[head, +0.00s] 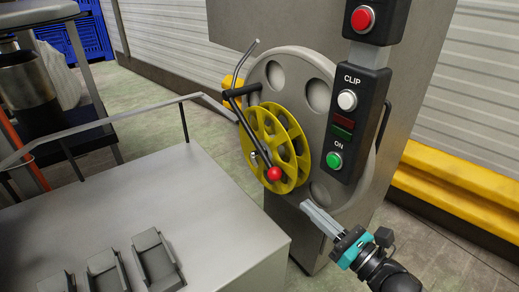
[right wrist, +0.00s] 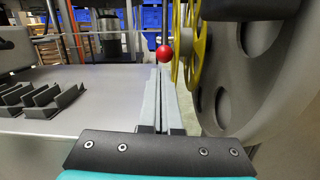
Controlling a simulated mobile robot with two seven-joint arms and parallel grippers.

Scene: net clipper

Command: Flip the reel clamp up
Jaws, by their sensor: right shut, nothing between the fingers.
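The reel clamp is a thin dark rod that runs down across the yellow reel (head: 262,128) and ends in a red ball knob (head: 274,174) low on the reel's front. In the right wrist view the red knob (right wrist: 165,55) appears just above and beyond my fingertips. My right gripper (head: 306,207) is shut and empty, below and to the right of the knob and apart from it. Its closed fingers (right wrist: 158,90) point forward past the reel's side. My left gripper is not in view.
A large grey disc (head: 322,95) stands behind the reel, with a control box (head: 351,120) of buttons to its right. A grey table (head: 150,200) with several dark holders (head: 155,260) lies to the left. A bent metal rod (head: 240,65) rises above the reel.

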